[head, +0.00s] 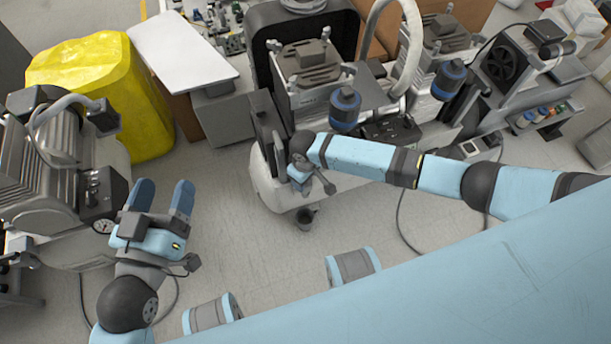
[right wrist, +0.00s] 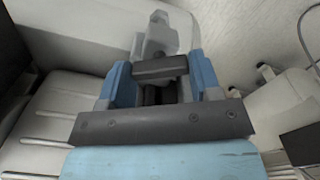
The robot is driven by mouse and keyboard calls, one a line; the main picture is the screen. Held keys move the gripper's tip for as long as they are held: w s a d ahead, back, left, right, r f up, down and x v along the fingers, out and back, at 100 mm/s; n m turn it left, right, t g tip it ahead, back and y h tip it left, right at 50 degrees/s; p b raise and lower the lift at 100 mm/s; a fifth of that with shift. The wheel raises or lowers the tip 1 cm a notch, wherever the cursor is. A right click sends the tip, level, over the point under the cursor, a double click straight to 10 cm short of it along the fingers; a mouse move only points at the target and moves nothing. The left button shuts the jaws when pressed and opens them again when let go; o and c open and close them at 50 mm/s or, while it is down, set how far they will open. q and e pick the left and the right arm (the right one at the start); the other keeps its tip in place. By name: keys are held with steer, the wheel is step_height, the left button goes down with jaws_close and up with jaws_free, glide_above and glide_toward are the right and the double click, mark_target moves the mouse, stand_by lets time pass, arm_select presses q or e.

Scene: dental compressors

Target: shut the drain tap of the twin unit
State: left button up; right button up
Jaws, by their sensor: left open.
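The twin unit is most likely the machine at the centre, with a pale tank (head: 265,180) under its heads. My right gripper (head: 300,172) is at the near left end of this tank, small and partly hidden by its own wrist. In the right wrist view its blue fingers (right wrist: 160,80) stand apart beside the pale tank. A light grey piece (right wrist: 157,35) shows beyond and between them; I cannot tell if it is the drain tap or if the fingers touch it. The tap is not clearly visible in the head view. My left gripper (head: 162,197) is open and empty, over the floor.
Another compressor (head: 50,180) with a gauge stands at the left, close to my left gripper. Behind it is a yellow covered bin (head: 105,85). A small dark cup-like thing (head: 305,218) is low by the tank's near end. A cable lies right of it. The floor between the machines is clear.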

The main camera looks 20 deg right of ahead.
steer(key=c, duration=0.4)
steer(key=shift+o, duration=0.2)
arm_select(q)
steer(key=shift+r+p, duration=0.1)
steer(key=shift+p, duration=0.2)
arm_select(e)
steer(key=shift+r, duration=0.1)
steer(key=shift+s+p, duration=0.1)
steer(key=shift+p, duration=0.2)
steer(key=m+p, duration=0.3)
steer(key=p, duration=0.2)
steer(key=shift+r, duration=0.15)
steer(key=shift+m+p, duration=0.9)
steer(key=shift+m, duration=0.1)
arm_select(q)
steer(key=s+a+f+g+y, duration=0.2)
steer(key=a+f+g+y, duration=0.1)
steer(key=f, duration=0.6)
steer(key=shift+s+a+g+y+p, duration=0.3)
steer(key=shift+s+a+g+y, duration=0.1)
steer(key=shift+a+g, duration=0.55)
arm_select(e)
steer(key=shift+f+m, duration=0.2)
steer(key=shift+m, duration=0.1)
arm_select(q)
steer(key=shift+d, duration=0.1)
arm_select(e)
steer(key=shift+f, duration=0.1)
